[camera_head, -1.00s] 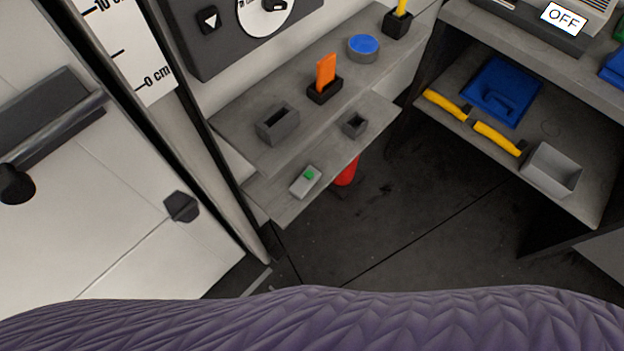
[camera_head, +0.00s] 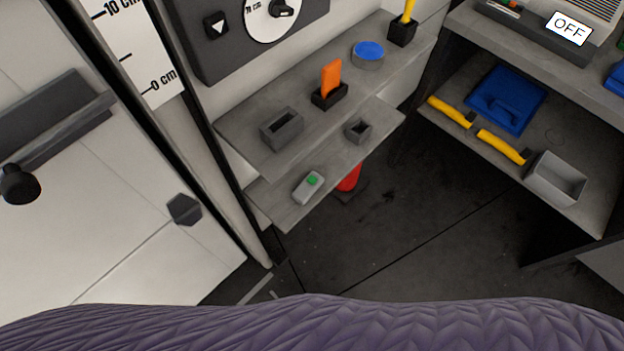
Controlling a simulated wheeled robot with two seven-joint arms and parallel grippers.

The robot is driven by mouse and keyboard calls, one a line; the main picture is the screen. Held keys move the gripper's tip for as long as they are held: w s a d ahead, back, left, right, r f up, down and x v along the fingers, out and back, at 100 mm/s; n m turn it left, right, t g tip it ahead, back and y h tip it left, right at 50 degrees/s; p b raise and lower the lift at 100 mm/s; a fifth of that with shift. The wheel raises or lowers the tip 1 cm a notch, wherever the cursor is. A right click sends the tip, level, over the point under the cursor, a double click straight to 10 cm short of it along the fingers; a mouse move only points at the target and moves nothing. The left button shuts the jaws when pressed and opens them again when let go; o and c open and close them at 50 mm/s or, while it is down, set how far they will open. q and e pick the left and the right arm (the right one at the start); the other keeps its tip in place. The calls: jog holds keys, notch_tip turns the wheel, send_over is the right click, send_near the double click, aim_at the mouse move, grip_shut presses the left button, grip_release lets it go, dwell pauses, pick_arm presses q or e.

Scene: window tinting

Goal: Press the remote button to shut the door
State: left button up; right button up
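The remote (camera_head: 308,188) is a small light grey box with a green button (camera_head: 314,180) on its top. It lies on the lower grey shelf (camera_head: 283,212), near that shelf's front left end. A white panel (camera_head: 120,215) with a dark bar handle (camera_head: 50,125) fills the left side and looks like the door; I cannot tell whether it is open or shut. Neither of my grippers shows in the head view, and nothing touches the remote.
The upper shelf (camera_head: 240,127) holds an orange piece (camera_head: 331,76) in a black holder, a grey open box (camera_head: 281,130) and a blue-topped tin (camera_head: 368,53). A right-hand bench (camera_head: 590,195) holds a blue case (camera_head: 508,98) and yellow-handled tools.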

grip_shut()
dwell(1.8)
